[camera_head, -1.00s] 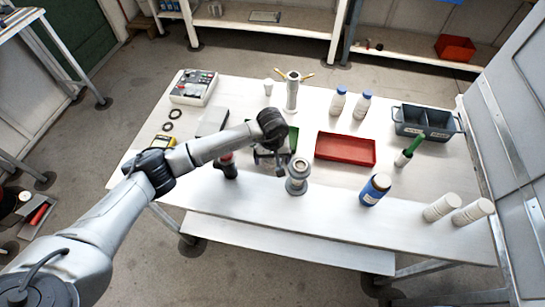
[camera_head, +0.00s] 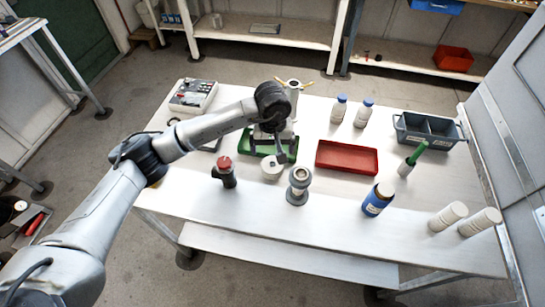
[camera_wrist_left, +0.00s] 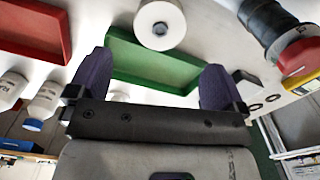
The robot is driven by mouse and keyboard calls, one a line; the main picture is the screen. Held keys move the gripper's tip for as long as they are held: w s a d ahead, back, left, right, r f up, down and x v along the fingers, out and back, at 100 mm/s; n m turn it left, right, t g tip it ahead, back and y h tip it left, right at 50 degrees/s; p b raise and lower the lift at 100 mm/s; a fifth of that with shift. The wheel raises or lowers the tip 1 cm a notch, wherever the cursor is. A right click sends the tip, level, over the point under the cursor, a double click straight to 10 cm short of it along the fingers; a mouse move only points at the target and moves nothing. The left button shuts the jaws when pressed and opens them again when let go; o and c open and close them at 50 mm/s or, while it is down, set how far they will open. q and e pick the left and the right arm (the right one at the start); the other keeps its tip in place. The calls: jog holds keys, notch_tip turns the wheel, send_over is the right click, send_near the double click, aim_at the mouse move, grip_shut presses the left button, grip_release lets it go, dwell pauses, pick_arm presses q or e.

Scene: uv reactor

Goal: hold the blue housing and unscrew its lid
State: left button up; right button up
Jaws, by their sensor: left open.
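My right gripper is out of view.
A grey ringed stand (camera_head: 298,184) and a red-topped black button unit (camera_head: 224,172) stand near the front. A red tray (camera_head: 346,158), two white bottles (camera_head: 338,110), a grey bin (camera_head: 430,131) and white cylinders (camera_head: 448,216) are to the right.

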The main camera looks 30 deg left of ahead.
pick_arm(q)
jog(key=shift+o, duration=0.3)
jog(key=shift+r, duration=1)
